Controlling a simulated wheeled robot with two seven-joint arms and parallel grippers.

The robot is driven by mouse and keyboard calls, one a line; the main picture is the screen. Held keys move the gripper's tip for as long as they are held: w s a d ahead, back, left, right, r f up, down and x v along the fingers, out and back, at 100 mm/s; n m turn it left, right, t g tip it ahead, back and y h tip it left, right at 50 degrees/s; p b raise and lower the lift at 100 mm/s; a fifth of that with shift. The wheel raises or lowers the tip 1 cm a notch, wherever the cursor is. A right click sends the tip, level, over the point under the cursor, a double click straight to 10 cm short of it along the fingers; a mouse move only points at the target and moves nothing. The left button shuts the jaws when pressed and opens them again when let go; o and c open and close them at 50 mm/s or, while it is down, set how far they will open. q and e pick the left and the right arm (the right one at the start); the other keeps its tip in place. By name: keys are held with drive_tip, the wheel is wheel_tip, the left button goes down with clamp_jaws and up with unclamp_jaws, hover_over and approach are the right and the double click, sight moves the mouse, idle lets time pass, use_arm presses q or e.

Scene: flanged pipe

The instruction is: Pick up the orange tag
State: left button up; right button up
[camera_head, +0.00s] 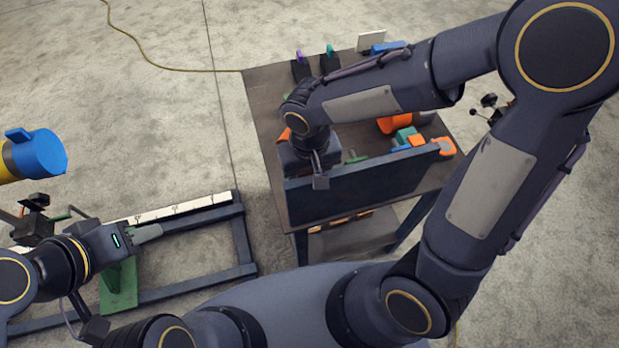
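Several orange things are on the dark table (262,100), and I cannot tell for sure which is the tag. A small flat orange piece (443,147) lies at the right end of the tray's front wall. Another orange bit (285,134) shows just beside my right wrist, mostly hidden. My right gripper (320,174) points down at the left part of the tray; its fingers are largely hidden by the wrist, so its opening is unclear. My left gripper (148,232) is over the floor frame at the left, far from the table; its fingers appear side-on, with nothing visible in them.
The tray's dark front wall (360,190) stands along the table's near edge. Green, blue and orange pieces (405,135) lie behind it. Purple-topped (300,66) and green-topped (330,60) items stand at the back. A blue-and-yellow cylinder (38,153) is at the left.

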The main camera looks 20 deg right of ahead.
drive_tip(key=c, duration=0.6)
drive_tip(key=shift+r, duration=0.15)
